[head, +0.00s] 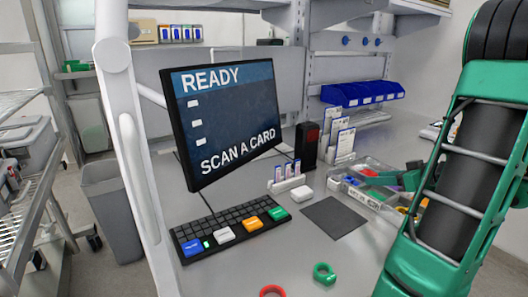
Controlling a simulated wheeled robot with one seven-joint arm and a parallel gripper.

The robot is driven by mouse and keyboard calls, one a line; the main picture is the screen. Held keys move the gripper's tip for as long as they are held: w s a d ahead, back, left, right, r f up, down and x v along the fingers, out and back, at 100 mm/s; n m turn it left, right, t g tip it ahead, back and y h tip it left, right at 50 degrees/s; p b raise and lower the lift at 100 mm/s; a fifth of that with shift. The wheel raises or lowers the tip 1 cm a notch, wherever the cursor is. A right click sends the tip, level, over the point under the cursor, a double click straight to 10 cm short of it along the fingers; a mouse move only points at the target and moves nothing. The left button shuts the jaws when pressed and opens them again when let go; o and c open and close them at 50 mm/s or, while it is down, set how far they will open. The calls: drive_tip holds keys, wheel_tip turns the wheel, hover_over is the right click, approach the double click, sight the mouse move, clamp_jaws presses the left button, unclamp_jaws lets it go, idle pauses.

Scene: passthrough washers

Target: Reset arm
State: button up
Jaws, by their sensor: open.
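My gripper (374,177) shows only in part, at the left edge of my green and black arm link, which hides the rest of it. Its green and dark fingers appear over the grey parts tray (366,197) at the right of the bench. The fingers look open, and I see nothing held between them. My arm fills the right side of the head view.
A monitor (228,115) reads "READY" and "SCAN A CARD". A keyboard (228,228) lies below it. A green ring (324,273) and a red ring (272,291) lie at the front. A dark mat (334,217) is bare. Blue bins (362,93) hang behind.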

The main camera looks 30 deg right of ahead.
drive_tip(key=shift+w, duration=0.1)
